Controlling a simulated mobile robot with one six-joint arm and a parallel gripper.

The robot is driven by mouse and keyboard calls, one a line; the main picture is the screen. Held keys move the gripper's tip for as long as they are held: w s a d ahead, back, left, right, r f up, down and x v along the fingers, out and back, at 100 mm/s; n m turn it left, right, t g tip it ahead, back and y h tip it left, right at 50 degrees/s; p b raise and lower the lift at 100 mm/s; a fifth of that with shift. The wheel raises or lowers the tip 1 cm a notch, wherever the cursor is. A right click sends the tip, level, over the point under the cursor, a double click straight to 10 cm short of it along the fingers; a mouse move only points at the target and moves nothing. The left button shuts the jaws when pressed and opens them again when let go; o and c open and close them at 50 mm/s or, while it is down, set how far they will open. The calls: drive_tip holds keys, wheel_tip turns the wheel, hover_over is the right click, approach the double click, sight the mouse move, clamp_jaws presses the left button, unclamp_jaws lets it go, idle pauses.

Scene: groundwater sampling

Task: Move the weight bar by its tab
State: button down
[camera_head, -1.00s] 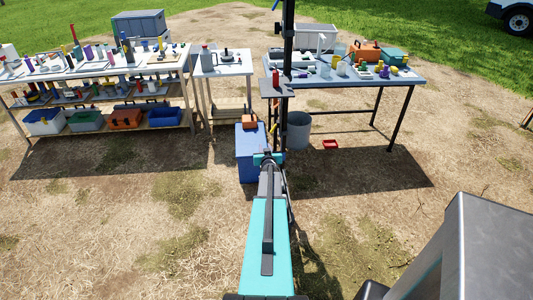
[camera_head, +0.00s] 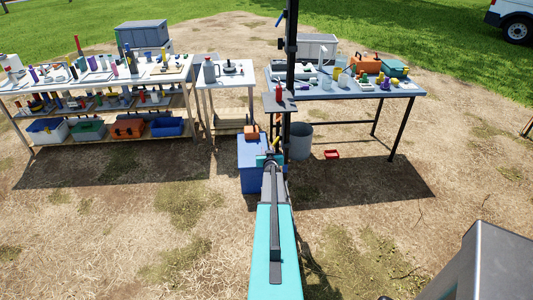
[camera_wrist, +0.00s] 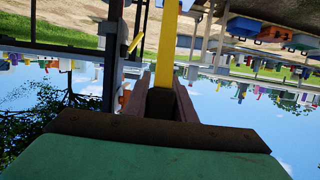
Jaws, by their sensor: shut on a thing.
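In the wrist view, which looks upside down, my gripper (camera_wrist: 162,98) is shut on a narrow yellow strip (camera_wrist: 168,45). The strip runs from between the two dark fingers to the top edge of the picture. It looks like the tab of the weight bar, but the bar's body cannot be made out. In the head view my arm reaches forward, and its far end is small and partly hidden near the dark post.
A dark upright post (camera_head: 291,60) stands close by the arm's far end. A blue box (camera_head: 252,178) and a grey bucket (camera_head: 301,142) are on the ground. A long bench (camera_head: 190,68) at left and a blue-topped table (camera_head: 400,88) at right hold many items.

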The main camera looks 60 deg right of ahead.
drive_tip(key=shift+s+d+f, duration=0.15)
drive_tip(key=shift+d+f, duration=0.1)
drive_tip(key=shift+f, duration=0.1)
idle(0.9)
drive_tip(key=c, duration=1.9)
unclamp_jaws()
drive_tip(key=o, duration=0.4)
drive_tip(key=shift+f, duration=0.2)
drive_tip(key=shift+w+r, duration=0.2)
drive_tip(key=shift+r, duration=0.05)
drive_tip(key=shift+s+a+r, duration=0.2)
drive_tip(key=shift+a, duration=0.15)
drive_tip(key=shift+b+v, duration=0.9)
drive_tip(key=shift+v, duration=5.65)
